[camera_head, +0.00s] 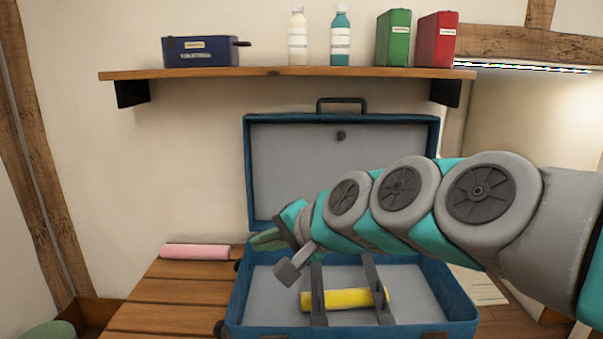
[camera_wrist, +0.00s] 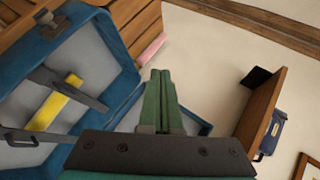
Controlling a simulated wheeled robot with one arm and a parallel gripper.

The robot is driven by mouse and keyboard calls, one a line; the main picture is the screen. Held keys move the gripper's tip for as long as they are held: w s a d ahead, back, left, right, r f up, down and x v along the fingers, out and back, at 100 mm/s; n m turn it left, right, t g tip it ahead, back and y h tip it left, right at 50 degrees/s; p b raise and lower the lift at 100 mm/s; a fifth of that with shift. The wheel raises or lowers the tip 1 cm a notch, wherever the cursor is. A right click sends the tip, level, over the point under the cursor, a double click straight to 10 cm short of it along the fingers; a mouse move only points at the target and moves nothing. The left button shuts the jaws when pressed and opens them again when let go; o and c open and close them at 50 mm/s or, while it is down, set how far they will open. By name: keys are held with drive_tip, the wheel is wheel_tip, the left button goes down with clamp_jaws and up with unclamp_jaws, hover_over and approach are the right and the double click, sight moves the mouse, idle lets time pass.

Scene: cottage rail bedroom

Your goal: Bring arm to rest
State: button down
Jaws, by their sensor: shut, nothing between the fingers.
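My gripper (camera_head: 268,240) reaches in from the right over the open blue suitcase (camera_head: 460,318) in the head view. Its green fingers are together and hold nothing; the closed fingers (camera_wrist: 158,100) also show in the wrist view. The fingers are above the suitcase's left side, in front of the raised lid. A yellow roll (camera_head: 345,299) lies in the suitcase under dark straps. The wrist view also shows the yellow roll (camera_wrist: 55,102). My arm hides part of the lid and the back of the suitcase.
A pink roll (camera_head: 195,252) lies on the slatted wooden surface (camera_head: 150,318) left of the suitcase. A wall shelf (camera_head: 280,73) above holds a blue box (camera_head: 200,51), two bottles, a green book (camera_head: 394,38) and a red book (camera_head: 437,40). A paper (camera_head: 482,287) lies at right.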

drive_tip(key=s+d+f+n+g+h, duration=0.2)
drive_tip(key=s+d+f, duration=0.25)
drive_tip(key=f, duration=0.25)
drive_tip(key=s+d+f+n+g+h, duration=0.2)
drive_tip(key=s+d+f, duration=0.2)
drive_tip(key=s+f, duration=0.2)
drive_tip(key=s+d+f+n+g+h, duration=0.1)
drive_tip(key=s+d+f+g+h, duration=0.1)
drive_tip(key=s+d+f, duration=0.2)
drive_tip(key=s+d+f+g+h, duration=0.2)
drive_tip(key=s+d+f, duration=0.3)
drive_tip(key=s+d, duration=0.3)
drive_tip(key=s+g, duration=0.1)
drive_tip(key=s, duration=0.2)
drive_tip(key=shift+s+d+n+h, duration=0.3)
drive_tip(key=shift+s+d+n, duration=0.05)
drive_tip(key=shift+s+n, duration=0.05)
drive_tip(key=shift+a, duration=0.1)
